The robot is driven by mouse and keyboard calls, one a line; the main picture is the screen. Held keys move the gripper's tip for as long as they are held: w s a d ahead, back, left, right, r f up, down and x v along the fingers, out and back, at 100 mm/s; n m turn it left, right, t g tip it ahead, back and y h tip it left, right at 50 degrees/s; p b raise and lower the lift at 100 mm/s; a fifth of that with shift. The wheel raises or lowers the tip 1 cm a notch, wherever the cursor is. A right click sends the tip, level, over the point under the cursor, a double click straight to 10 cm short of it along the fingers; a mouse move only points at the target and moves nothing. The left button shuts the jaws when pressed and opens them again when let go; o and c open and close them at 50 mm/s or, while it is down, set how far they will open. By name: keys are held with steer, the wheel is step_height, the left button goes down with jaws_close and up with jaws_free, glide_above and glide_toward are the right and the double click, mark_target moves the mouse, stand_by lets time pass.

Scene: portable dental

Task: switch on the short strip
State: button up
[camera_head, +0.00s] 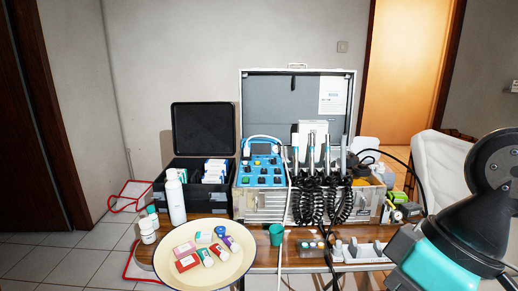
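A pale grey power strip (351,254) lies near the front edge of the wooden table, right of centre, with what look like grey plugs standing in it. It is the only strip I can make out, and I cannot tell whether it is the short one. Its switch and any lamp are too small to make out. My arm, black and teal, fills the lower right corner and hides the area right of the strip. My gripper is not in view.
A cream plate (164,266) with small boxes and bottles sits front left. A green cup (276,235) and a small dark block with round tops (313,247) stand left of the strip. Behind is an open metal dental case (297,93) with coiled black cords. A pale cable hangs over the edge.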

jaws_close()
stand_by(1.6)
